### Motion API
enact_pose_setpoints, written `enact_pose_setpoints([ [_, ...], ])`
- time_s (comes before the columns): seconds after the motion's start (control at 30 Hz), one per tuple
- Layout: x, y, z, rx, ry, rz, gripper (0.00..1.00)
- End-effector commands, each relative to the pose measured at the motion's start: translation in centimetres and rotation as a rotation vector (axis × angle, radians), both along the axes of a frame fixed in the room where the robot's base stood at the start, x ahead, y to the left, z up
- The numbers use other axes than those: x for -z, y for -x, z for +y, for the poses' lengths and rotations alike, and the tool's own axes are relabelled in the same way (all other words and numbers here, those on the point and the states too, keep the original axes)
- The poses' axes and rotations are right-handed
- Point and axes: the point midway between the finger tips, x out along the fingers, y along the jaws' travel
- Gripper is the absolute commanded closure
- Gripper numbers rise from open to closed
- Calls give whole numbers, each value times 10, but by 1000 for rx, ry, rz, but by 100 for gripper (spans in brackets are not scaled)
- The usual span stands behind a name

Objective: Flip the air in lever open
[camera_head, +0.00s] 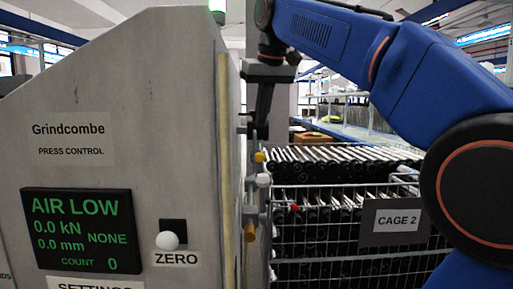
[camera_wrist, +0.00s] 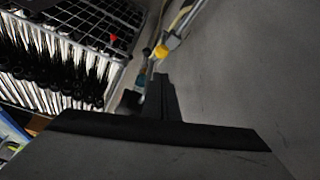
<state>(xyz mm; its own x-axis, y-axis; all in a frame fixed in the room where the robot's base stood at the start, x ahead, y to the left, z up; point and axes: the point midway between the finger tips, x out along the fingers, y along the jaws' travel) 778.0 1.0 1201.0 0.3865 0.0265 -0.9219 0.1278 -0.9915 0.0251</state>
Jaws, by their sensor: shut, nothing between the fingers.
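My gripper (camera_head: 259,132) is shut and empty, pointing down along the right side of the grey press control cabinet (camera_head: 120,120). Its dark fingers also show in the wrist view (camera_wrist: 161,92). Just below the fingertips in the head view is a small yellow fitting (camera_head: 259,157), with a white round part (camera_head: 263,180) under it. A yellow knob (camera_wrist: 161,52) lies just beyond the fingertips in the wrist view. I cannot tell which fitting is the air in lever, or whether the fingers touch one. The cabinet's display (camera_head: 80,230) reads AIR LOW.
A wire cage (camera_head: 340,235) full of dark tubes stands close to the right of the cabinet, labelled CAGE 2. The gap between cabinet and cage is narrow. A white ZERO button (camera_head: 167,240) is on the cabinet front.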

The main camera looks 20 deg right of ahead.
Motion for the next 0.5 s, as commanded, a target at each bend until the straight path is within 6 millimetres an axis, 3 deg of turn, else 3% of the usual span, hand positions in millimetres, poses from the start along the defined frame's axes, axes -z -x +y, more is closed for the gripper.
enact_pose_setpoints([
  [0.33,0,-1,0,0,0,0,100],
  [0.5,11,-5,0,0,0,1,100],
])
